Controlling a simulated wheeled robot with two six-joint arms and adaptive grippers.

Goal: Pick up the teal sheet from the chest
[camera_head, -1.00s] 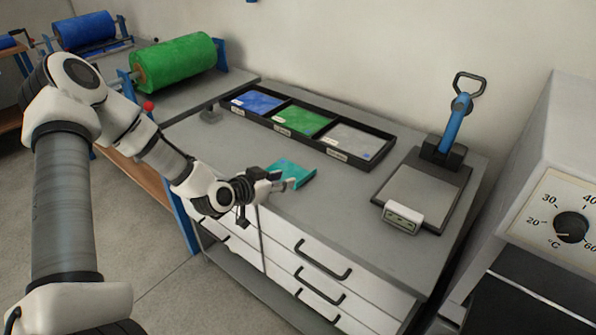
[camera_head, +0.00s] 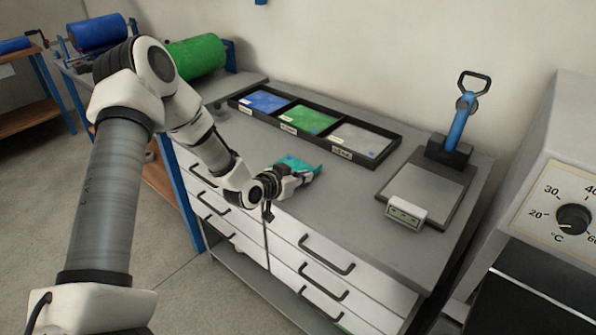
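The teal sheet (camera_head: 299,163) lies near the front edge of the grey top of the chest (camera_head: 372,222). My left gripper (camera_head: 304,179) reaches over the chest's front edge from the left, with its fingertips at the sheet's near right side. The gripper and wrist cover part of the sheet. The fingers are small here, and I cannot tell whether they are open, shut or touching the sheet. My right gripper is not in view.
A black tray (camera_head: 287,127) with blue, green and grey sheets in three compartments stands behind the teal sheet. A press with a blue lever (camera_head: 459,128) and a small white display box (camera_head: 407,211) are at the right.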

